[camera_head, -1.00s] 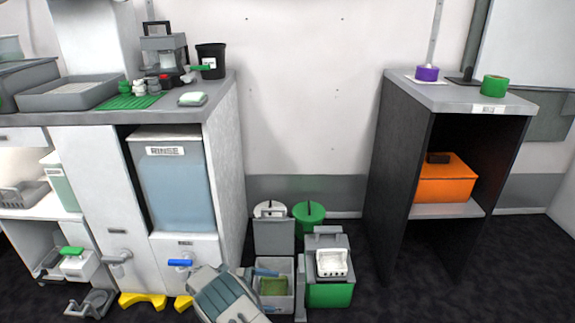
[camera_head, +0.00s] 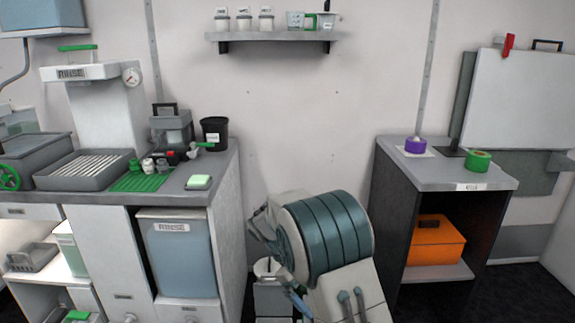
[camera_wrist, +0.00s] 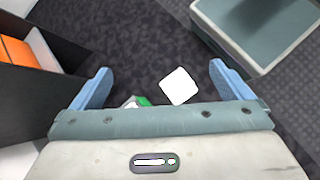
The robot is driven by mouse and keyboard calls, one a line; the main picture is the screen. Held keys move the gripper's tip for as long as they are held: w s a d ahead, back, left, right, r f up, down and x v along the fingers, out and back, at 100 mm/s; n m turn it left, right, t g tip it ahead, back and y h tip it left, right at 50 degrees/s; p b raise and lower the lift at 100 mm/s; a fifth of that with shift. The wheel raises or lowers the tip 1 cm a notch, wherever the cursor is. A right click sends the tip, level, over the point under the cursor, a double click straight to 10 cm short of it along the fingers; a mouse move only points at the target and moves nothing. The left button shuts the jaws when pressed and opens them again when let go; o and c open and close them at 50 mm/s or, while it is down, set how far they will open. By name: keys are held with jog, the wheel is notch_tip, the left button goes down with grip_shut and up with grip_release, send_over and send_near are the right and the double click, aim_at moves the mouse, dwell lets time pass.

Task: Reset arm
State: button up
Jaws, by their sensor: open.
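My gripper (camera_wrist: 161,88) is open in the wrist view. Its two blue fingers stand wide apart, with nothing held between them. Beyond them are the dark floor, a white square thing (camera_wrist: 179,86) and a small piece of a green and white thing (camera_wrist: 138,102), partly hidden by the gripper body. In the head view my arm is folded at the lower middle, in the gap between the left counter and the right cabinet. My gripper's fingertips are not clear there.
The left counter (camera_head: 215,180) holds a green mat (camera_head: 140,183), small bottles and a black cup (camera_head: 215,131). The right cabinet (camera_head: 440,177) carries purple and green rolls, with an orange box (camera_head: 434,243) on its shelf. A wall shelf (camera_head: 275,36) holds several containers.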

jog(key=s+d+r+m+t+y+p, duration=0.2)
jog(key=s+r+p, duration=0.4)
jog(key=r, duration=0.4)
jog(key=s+d+r+m+t+y+p, duration=0.2)
jog(key=s+d+r+m+y+p, duration=0.1)
jog(key=s+r+p, duration=0.4)
jog(key=s+d+r+m+t+y+p, duration=0.2)
jog(key=s+r+m+p, duration=0.3)
jog(key=s+r, duration=0.4)
notch_tip(320, 180, up, 4)
jog(key=shift+d+r+y+p, duration=0.2)
jog(key=shift+d+y+p, duration=0.1)
jog(key=shift+p, duration=0.6)
